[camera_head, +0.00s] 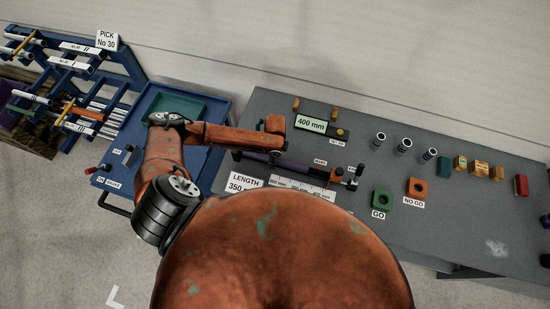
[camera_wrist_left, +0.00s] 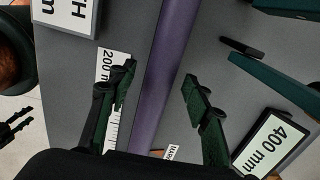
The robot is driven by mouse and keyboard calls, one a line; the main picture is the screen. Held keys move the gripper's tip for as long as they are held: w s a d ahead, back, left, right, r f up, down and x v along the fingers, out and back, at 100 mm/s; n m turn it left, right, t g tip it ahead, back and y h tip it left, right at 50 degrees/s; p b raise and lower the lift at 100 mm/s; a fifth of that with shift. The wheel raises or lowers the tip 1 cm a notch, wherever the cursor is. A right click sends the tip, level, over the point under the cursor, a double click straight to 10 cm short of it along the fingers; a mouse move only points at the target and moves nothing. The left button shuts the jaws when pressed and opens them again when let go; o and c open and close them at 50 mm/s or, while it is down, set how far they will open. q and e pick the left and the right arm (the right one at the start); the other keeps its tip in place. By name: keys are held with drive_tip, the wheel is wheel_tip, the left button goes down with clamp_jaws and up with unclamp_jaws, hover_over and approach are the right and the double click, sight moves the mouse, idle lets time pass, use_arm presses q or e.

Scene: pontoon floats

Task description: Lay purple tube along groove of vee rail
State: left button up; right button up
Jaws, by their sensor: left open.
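The purple tube (camera_head: 294,166) lies lengthwise along the gauge at the near side of the grey bench. The vee rail is not clearly made out; dark parts show at the tube's ends, and I cannot tell how the tube sits in the groove. In the left wrist view the tube (camera_wrist_left: 160,83) runs between the two fingers of my left gripper (camera_wrist_left: 160,93), which are open with a gap on each side. In the head view the left gripper (camera_head: 273,153) is over the tube, mostly hidden by its wrist. Dark fingers, apparently my right gripper (camera_wrist_left: 16,128), show at the left edge of the wrist view.
A ruler (camera_head: 303,187) and a LENGTH sign (camera_head: 243,183) lie on the near side, a 400 mm display (camera_head: 311,124) behind. Green (camera_head: 382,200) and orange (camera_head: 417,189) gauge blocks stand right. A blue rack (camera_head: 122,68) and blue cart (camera_head: 212,103) are left. My arm hides the near bench.

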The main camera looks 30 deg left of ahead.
use_arm(q)
drive_tip(key=shift+r, duration=0.1)
wheel_tip(320, 180, up, 12)
idle(0.5)
idle(0.5)
